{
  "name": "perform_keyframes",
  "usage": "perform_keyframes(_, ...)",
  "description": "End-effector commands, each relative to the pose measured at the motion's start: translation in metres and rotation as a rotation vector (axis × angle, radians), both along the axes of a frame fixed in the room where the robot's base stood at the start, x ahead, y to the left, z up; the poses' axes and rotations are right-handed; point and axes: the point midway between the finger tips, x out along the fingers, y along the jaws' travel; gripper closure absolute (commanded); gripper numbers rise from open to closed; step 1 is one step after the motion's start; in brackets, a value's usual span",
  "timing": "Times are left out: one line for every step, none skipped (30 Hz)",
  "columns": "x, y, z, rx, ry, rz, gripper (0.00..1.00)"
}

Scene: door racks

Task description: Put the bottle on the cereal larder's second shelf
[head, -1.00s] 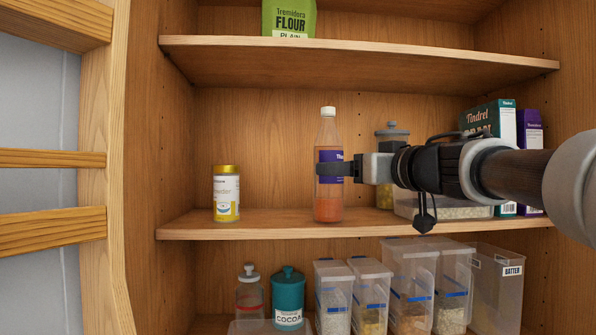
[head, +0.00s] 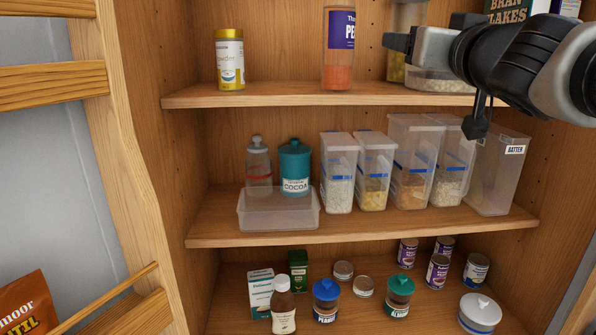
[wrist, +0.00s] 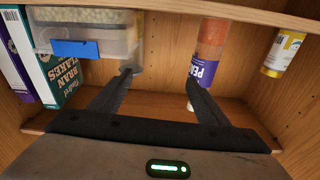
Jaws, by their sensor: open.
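The bottle (head: 338,65), clear with orange contents and a purple label, stands upright on the larder shelf (head: 250,95), its top cut off by the frame. In the wrist view the bottle (wrist: 207,50) appears upside down, just beyond my right finger. My gripper (head: 388,42) is open and empty, to the right of the bottle in the head view. Its two spread fingers show in the wrist view (wrist: 160,85). A bran flakes box (wrist: 65,72) and a purple box (wrist: 15,55) share the bottle's shelf.
A yellow-lidded jar (head: 230,60) stands left of the bottle, with a clear gap between. The shelf below (head: 350,222) holds clear containers and a teal cocoa tin (head: 295,168). The lowest shelf holds cans and jars. The wooden door rack (head: 55,80) stands at the left.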

Motion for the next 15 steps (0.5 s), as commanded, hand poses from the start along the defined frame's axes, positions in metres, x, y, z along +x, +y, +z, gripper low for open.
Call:
perform_keyframes(-0.013, -0.008, -0.035, 0.019, 0.081, -0.091, 0.31)
perform_keyframes(-0.021, -0.011, -0.060, 0.025, 0.150, -0.139, 0.31)
perform_keyframes(-0.035, -0.011, -0.097, 0.028, 0.257, -0.188, 0.31)
perform_keyframes(-0.046, -0.008, -0.127, 0.028, 0.343, -0.211, 0.31)
perform_keyframes(-0.059, -0.003, -0.154, 0.024, 0.429, -0.222, 0.31)
perform_keyframes(-0.076, 0.006, -0.189, 0.019, 0.541, -0.223, 0.31)
perform_keyframes(-0.089, 0.014, -0.213, 0.012, 0.621, -0.215, 0.31)
perform_keyframes(-0.103, 0.024, -0.236, 0.004, 0.698, -0.200, 0.31)
perform_keyframes(-0.122, 0.037, -0.262, -0.004, 0.791, -0.173, 0.31)
perform_keyframes(-0.135, 0.046, -0.280, -0.010, 0.855, -0.149, 0.31)
perform_keyframes(-0.148, 0.055, -0.295, -0.017, 0.914, -0.123, 0.31)
perform_keyframes(-0.163, 0.067, -0.312, -0.023, 0.980, -0.089, 0.31)
perform_keyframes(-0.174, 0.075, -0.323, -0.030, 1.024, -0.063, 0.31)
perform_keyframes(-0.183, 0.082, -0.332, -0.034, 1.061, -0.038, 0.31)
perform_keyframes(-0.194, 0.090, -0.342, -0.038, 1.101, -0.009, 0.31)
